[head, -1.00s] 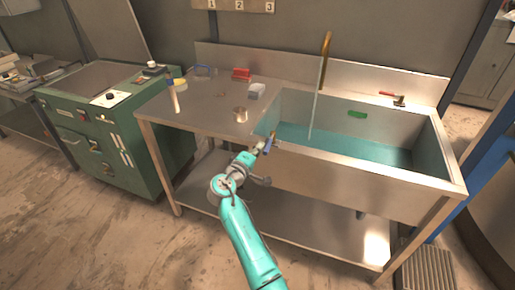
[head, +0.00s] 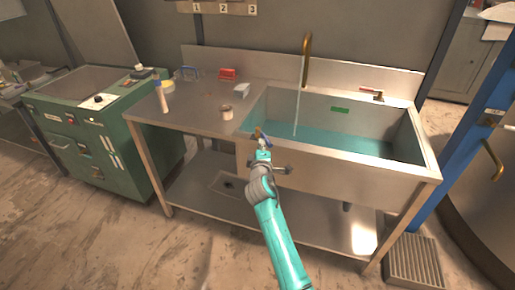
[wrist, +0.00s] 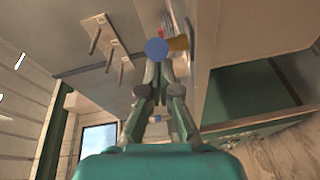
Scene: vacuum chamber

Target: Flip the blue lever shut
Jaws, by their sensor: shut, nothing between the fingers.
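The blue lever (head: 266,139) shows as a small blue piece beside a brass-coloured fitting (head: 257,132) at the sink's front left rim. In the wrist view the lever is a round blue end (wrist: 156,48) just beyond my fingertips, with the brass fitting (wrist: 178,43) to its right. My gripper (head: 264,150) is shut and empty, right in front of the lever; its fingers (wrist: 161,70) come together in the wrist view. I cannot tell whether they touch the lever. My gripper partly hides the lever in the head view.
A steel sink (head: 310,163) holds teal water, with a stream falling from a brass spout (head: 306,55). A red-handled tap (head: 371,90) is at the back right. A green cabinet (head: 95,140) stands left.

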